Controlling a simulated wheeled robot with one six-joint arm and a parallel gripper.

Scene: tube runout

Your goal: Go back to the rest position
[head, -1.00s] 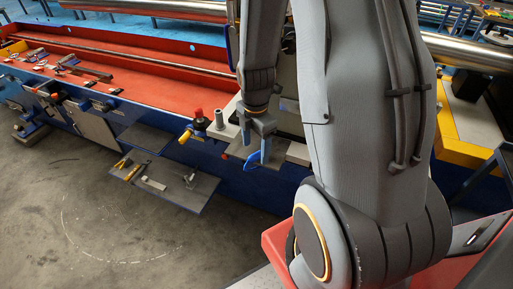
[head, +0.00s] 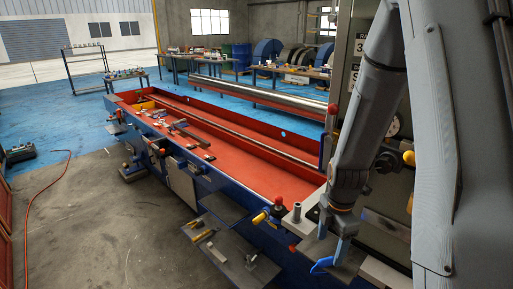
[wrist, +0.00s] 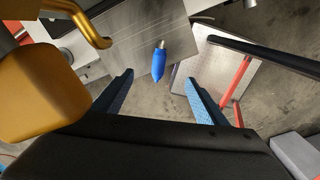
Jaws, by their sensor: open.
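My gripper (head: 332,245) is open and empty. In the head view it points down near the right end of the long blue and red machine. In the wrist view its two blue fingers (wrist: 160,77) stand well apart. A blue handle with a metal tip (wrist: 159,62) shows in the gap between the fingertips; I cannot tell its depth below them. A blue piece, likely the same handle, shows by the fingers in the head view (head: 322,265), over a grey metal plate. No rest position is marked in view.
The machine's red tray (head: 250,165) holds several small tools. A lever with a red knob (head: 278,200) and a grey post (head: 296,212) stand left of the gripper. A yellow-orange handle (wrist: 95,30) is close in the wrist view.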

